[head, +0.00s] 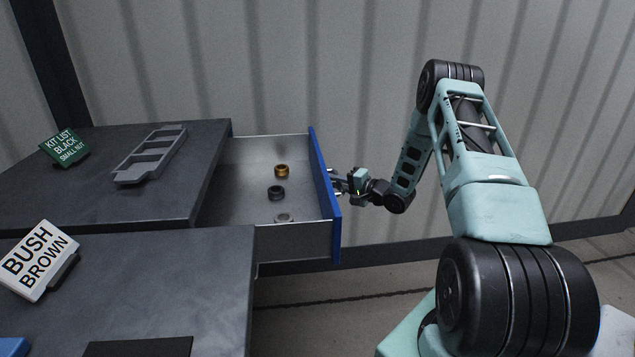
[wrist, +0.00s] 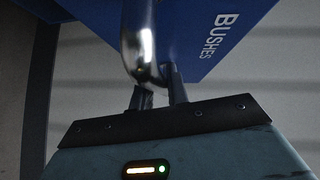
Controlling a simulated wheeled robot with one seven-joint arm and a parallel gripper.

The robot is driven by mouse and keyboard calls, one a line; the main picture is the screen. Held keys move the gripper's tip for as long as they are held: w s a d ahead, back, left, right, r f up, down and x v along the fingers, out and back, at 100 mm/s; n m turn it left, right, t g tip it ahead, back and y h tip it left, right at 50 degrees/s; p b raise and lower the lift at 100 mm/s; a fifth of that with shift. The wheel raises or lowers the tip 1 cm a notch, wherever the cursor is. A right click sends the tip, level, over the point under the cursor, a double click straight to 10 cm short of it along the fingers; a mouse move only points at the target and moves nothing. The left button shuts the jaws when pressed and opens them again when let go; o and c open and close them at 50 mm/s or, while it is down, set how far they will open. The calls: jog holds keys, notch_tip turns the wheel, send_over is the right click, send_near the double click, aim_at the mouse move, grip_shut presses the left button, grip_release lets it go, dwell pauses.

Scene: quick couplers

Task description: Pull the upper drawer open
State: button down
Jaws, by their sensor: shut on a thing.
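The upper drawer (head: 300,148) is pulled out from the dark cabinet, and its grey inside shows in the head view. Its blue front (head: 323,195) faces right, and in the wrist view the blue front (wrist: 190,35) bears the word BUSHES. A shiny metal bar handle (wrist: 141,50) stands out from the front. My gripper (wrist: 158,98) is shut on the handle, with its fingertips at the bar's curved end. In the head view my gripper (head: 342,183) is at the outer face of the drawer front.
In the drawer lie a brown ring (head: 282,170), a black ring (head: 276,192) and a pale ring (head: 284,217). A grey compartment tray (head: 152,155) and a green sign (head: 65,148) stand on the cabinet top. A BUSH BROWN sign (head: 38,261) stands on the nearer top.

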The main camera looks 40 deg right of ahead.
jog(key=shift+s+d, duration=0.5)
jog(key=shift+d, duration=0.25)
jog(key=shift+s+d, duration=0.5)
jog(key=shift+d, duration=0.2)
jog(key=c, duration=1.4)
grip_release()
jog(key=shift+o, duration=0.2)
jog(key=shift+s, duration=0.1)
jog(key=v, duration=1.7)
jog(key=shift+s+p, duration=0.15)
jog(key=shift+p, duration=0.25)
jog(key=shift+f, duration=0.1)
jog(key=shift+s, duration=0.1)
